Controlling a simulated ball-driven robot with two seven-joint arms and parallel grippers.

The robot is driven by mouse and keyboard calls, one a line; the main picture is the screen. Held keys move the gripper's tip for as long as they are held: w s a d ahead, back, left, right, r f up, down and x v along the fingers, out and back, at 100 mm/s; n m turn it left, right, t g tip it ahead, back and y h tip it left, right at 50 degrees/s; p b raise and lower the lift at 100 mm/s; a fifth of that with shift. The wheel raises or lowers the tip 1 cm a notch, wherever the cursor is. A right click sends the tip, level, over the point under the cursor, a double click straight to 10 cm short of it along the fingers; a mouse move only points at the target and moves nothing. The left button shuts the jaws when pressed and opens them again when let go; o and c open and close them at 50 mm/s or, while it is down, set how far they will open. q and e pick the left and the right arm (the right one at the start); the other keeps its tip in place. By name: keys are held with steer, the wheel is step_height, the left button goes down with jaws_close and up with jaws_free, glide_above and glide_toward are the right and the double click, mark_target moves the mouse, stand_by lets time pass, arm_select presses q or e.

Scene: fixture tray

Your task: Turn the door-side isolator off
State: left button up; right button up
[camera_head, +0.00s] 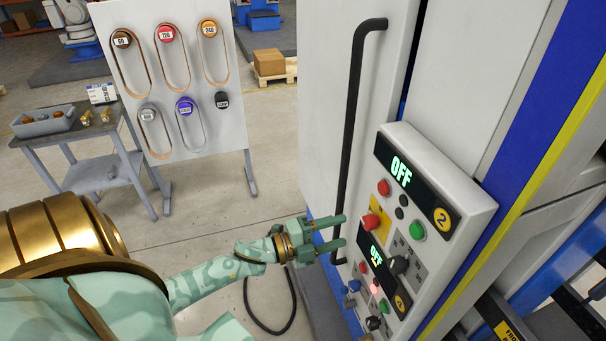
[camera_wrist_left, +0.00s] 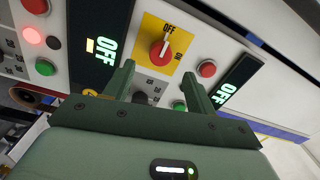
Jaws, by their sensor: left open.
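The isolator is a red rotary knob (camera_head: 370,221) on a yellow plate (camera_head: 377,209), on the control panel next to the cabinet door. In the left wrist view the red knob (camera_wrist_left: 159,54) is just beyond my fingertips, with OFF and ON lettering around it. A pale mark on the knob points up towards OFF. My left gripper (camera_head: 341,231) is open and empty in front of the knob, apart from it as far as I can tell. Its two fingers (camera_wrist_left: 158,71) also show in the left wrist view. My right gripper is not in view.
Two displays (camera_head: 400,171) read OFF, with red and green buttons near them. A long black door handle (camera_head: 351,130) stands left of the panel. A belt board (camera_head: 185,80) and a small table (camera_head: 98,140) stand behind.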

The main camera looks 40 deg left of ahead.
arm_select(q)
steer(key=b+v, duration=0.1)
steer(key=v, duration=0.8)
steer(key=shift+b, duration=0.3)
steer(key=shift+a, duration=0.1)
